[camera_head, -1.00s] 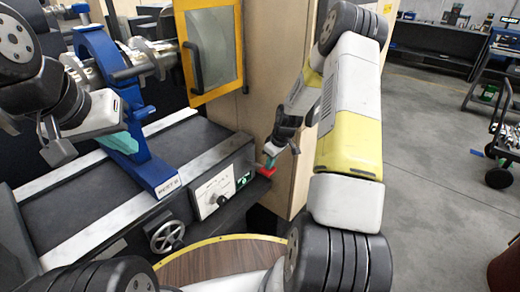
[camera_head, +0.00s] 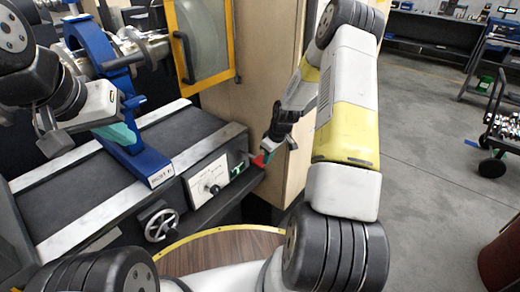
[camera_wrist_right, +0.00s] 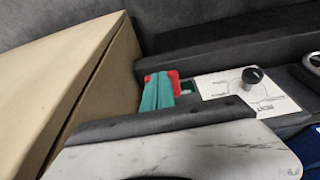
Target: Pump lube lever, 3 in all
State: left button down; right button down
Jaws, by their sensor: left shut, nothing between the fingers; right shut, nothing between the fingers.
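The lube lever shows as a small red piece (camera_head: 259,160) at the right end of the machine's front panel. In the right wrist view, red parts of the lever (camera_wrist_right: 173,79) show on both sides of the teal fingertips. My right gripper (camera_head: 266,155) is shut and empty, with its fingers at the lever; I cannot tell whether they touch it. Its teal fingers also show in the right wrist view (camera_wrist_right: 157,92), hiding the lever's middle. My left gripper (camera_head: 118,133) is shut and empty, in front of the blue frame at left, away from the lever.
A white panel with a black knob (camera_head: 209,183) and a green part (camera_head: 238,168) sit beside the lever. A handwheel (camera_head: 160,225) is below left. The blue frame (camera_head: 150,165) stands on the machine bed. A tan cabinet wall (camera_head: 240,110) rises behind the lever.

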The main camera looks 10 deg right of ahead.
jog(key=s+d+r, duration=0.4)
jog(key=s+r, duration=0.1)
jog(key=r, duration=0.3)
jog(key=shift+r, duration=0.25)
dwell(2.2)
jog(key=s+a+r+m+t, duration=0.1)
jog(key=s+a+r, duration=0.15)
jog(key=r, duration=0.45)
jog(key=s+a+r+m+h, duration=0.1)
jog(key=s+r, duration=0.3)
jog(key=r, duration=0.3)
jog(key=s+a+r+m+t, duration=0.1)
jog(key=s+a+r, duration=0.15)
jog(key=r, duration=0.45)
jog(key=s+a+r+m, duration=0.2)
jog(key=s+r, duration=0.2)
jog(key=s, duration=0.4)
jog(key=s+a+r+m+t+y, duration=0.1)
jog(key=s+a+r+m, duration=0.1)
jog(key=s, duration=0.5)
notch_tip(320, 180, up, 2)
jog(key=shift+s+a+r+t, duration=0.15)
jog(key=shift+s+a+t, duration=0.2)
jog(key=shift+a, duration=0.1)
